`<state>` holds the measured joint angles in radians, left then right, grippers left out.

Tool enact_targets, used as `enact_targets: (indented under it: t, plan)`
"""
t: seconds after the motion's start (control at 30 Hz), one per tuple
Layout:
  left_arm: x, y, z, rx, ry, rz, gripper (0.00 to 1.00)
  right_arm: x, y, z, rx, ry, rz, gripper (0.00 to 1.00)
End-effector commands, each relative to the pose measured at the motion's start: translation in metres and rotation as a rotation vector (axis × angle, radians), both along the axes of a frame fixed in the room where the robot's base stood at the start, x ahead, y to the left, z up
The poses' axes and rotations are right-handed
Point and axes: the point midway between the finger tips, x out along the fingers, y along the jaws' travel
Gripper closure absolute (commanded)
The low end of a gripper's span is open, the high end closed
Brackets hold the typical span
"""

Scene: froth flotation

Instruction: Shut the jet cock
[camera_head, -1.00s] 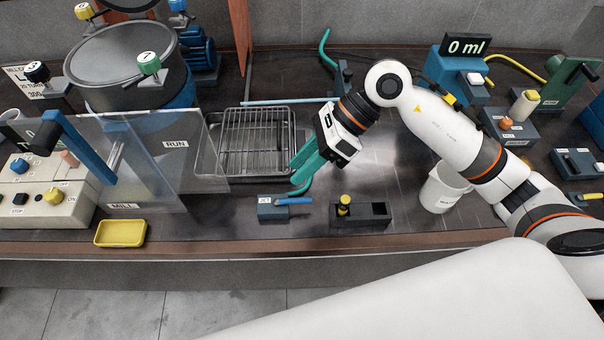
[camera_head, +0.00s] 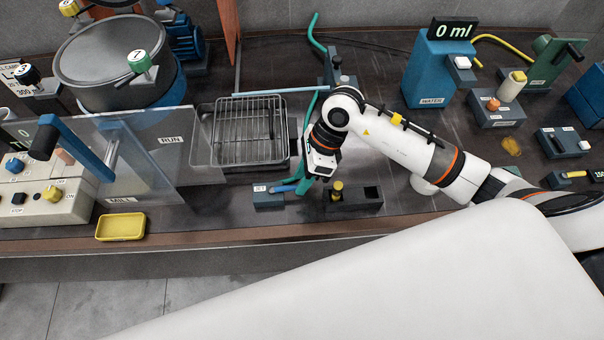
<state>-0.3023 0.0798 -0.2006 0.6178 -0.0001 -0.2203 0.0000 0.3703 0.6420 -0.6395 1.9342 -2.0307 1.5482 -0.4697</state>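The jet cock is a small dark blue-grey block (camera_head: 268,200) with a tiny label, near the front edge of the bench. Its blue lever (camera_head: 283,188) points right, lying across the block's top. A green hose (camera_head: 310,103) runs down behind the hand. My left gripper is not in view.
A dark holder (camera_head: 352,201) with a yellow-topped item (camera_head: 337,190) stands just right of the hand. A wire rack in a tray (camera_head: 250,135) lies behind the cock. A yellow dish (camera_head: 121,227) sits at left. A white cup (camera_head: 420,185) is partly hidden by my arm.

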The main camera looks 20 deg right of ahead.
Motion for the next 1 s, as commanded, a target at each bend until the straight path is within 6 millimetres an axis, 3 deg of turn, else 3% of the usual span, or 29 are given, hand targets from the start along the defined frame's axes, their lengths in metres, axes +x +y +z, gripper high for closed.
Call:
enact_targets:
  t: [0.37, 0.6, 1.0]
  plan:
    - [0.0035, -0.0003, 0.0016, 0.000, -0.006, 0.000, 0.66, -0.0006, 0.0028, -0.0068, 0.000, -0.001, 0.001, 0.66]
    - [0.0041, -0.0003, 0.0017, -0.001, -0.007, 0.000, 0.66, -0.0005, 0.0027, -0.0064, 0.000, -0.001, 0.001, 1.00]
    - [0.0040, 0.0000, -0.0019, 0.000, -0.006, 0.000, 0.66, 0.0016, 0.0097, -0.0069, 0.001, -0.003, -0.006, 1.00]
